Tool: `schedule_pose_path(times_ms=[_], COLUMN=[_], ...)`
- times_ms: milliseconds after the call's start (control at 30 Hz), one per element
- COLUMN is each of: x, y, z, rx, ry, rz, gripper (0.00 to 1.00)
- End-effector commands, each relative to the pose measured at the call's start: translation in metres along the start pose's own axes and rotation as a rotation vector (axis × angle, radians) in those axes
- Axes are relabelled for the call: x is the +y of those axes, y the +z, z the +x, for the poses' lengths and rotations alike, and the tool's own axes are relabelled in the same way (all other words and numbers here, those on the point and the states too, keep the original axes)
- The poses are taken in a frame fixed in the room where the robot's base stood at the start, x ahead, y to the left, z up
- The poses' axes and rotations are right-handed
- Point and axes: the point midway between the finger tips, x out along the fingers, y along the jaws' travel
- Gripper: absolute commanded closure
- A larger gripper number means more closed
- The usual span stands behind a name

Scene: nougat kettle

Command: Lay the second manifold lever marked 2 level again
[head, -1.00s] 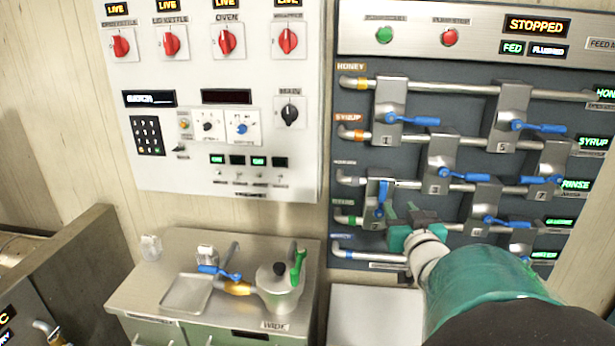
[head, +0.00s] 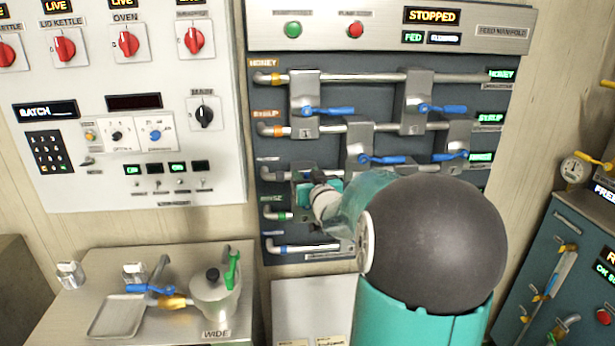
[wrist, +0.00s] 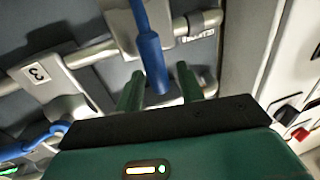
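The second manifold lever shows in the wrist view as a blue handle (wrist: 150,62), standing across its pipe rather than along it. Its tip lies between the two green fingers of my gripper (wrist: 158,80). A gap shows beside the right finger, so the fingers look open around the lever; contact at the left finger cannot be told. In the head view my gripper (head: 322,184) is at the lower left valve block of the manifold (head: 262,222) and hides the lever. The number 2 is not readable now.
Levers on neighbouring blocks, such as the blue lever of block 1 (head: 328,111) and that of block 3 (head: 383,159), lie level. Block 3 also shows in the wrist view (wrist: 40,72). A counter with a lidded pot (head: 215,293) stands lower left. Pipes run close around my gripper.

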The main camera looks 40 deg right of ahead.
Motion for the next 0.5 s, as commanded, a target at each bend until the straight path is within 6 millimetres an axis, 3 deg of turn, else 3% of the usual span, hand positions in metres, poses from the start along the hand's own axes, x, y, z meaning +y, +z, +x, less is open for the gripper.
schedule_pose_path(times_ms=[100,300,500], x=[0.0001,0.0002,0.0004], y=[-0.0001,-0.0001,0.0], z=[-0.0002,-0.0004,-0.0006], rx=[0.0,0.0,0.0], ry=[0.0,0.0,0.0], rz=[0.0,0.0,0.001], gripper=[0.62,1.0,1.0])
